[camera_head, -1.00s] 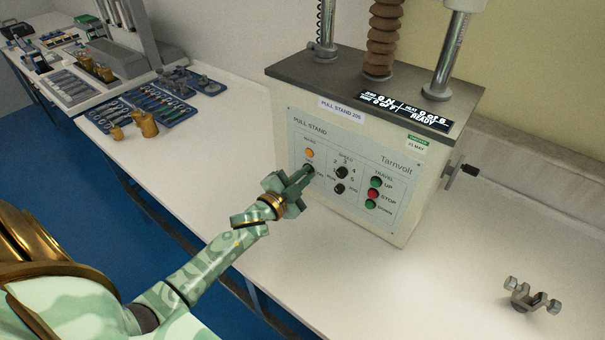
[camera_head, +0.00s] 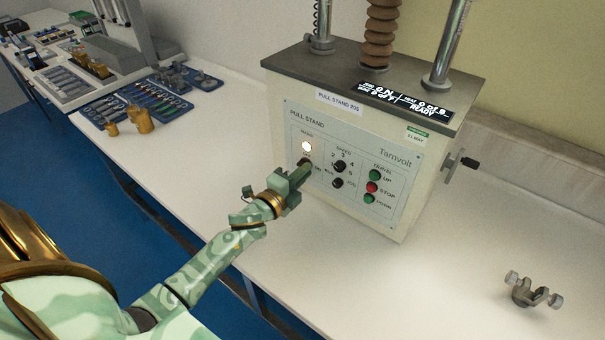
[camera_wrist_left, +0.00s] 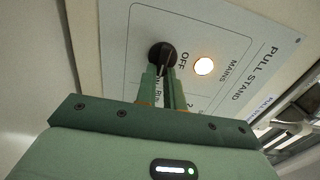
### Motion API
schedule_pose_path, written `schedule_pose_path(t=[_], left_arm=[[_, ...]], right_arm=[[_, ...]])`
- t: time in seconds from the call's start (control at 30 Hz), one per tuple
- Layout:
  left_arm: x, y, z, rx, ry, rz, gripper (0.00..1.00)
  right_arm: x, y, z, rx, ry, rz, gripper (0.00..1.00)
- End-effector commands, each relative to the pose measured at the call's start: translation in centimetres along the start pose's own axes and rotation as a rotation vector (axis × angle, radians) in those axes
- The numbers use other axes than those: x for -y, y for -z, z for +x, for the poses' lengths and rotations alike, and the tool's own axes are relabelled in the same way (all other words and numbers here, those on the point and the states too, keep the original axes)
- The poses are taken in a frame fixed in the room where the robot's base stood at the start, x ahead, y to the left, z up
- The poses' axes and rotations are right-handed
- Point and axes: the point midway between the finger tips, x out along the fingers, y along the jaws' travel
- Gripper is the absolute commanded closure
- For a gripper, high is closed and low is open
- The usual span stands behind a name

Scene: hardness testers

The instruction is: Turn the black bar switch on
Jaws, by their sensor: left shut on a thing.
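The black bar switch (camera_wrist_left: 161,56) is a round black knob with a raised bar, below the MAINS lamp on the pull stand's panel (camera_head: 325,125). My left gripper (camera_wrist_left: 162,78) is shut on its bar, and the word OFF is printed beside it in the left wrist view. In the head view the left gripper (camera_head: 301,172) covers part of the switch. The mains lamp (camera_head: 306,146) glows bright white-yellow, and it also glows in the left wrist view (camera_wrist_left: 204,66). My right gripper does not show.
The panel also has a speed knob (camera_head: 340,166), a small black knob (camera_head: 338,183) and travel buttons (camera_head: 372,187) to the right. A grey clamp (camera_head: 531,291) lies on the bench at right. Bench space before the stand is clear.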

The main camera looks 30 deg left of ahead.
Motion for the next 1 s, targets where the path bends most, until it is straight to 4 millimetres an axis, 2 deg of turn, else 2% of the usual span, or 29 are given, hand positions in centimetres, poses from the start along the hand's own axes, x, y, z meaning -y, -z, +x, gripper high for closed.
schedule_pose_path(t=[0.53, 0.57, 0.6, 0.63, 0.9, 1.0], left_arm=[[-0.27, 0.07, -0.08, -0.001, -0.005, 0.025, 1.00], [-0.27, 0.07, -0.08, -0.001, -0.005, 0.025, 0.84], [-0.26, 0.07, -0.08, -0.001, -0.005, 0.024, 0.73], [-0.25, 0.06, -0.08, -0.001, -0.004, 0.024, 0.68], [-0.14, 0.02, -0.09, 0.000, -0.002, 0.024, 0.68], [-0.18, 0.04, -0.74, 0.000, -0.004, 0.023, 0.68]], right_arm=[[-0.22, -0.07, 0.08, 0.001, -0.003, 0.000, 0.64], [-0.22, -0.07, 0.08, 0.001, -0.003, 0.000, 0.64], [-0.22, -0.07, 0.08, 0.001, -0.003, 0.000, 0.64], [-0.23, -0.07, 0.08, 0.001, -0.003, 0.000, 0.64], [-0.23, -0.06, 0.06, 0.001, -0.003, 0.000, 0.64], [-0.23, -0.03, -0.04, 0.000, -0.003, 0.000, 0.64]])
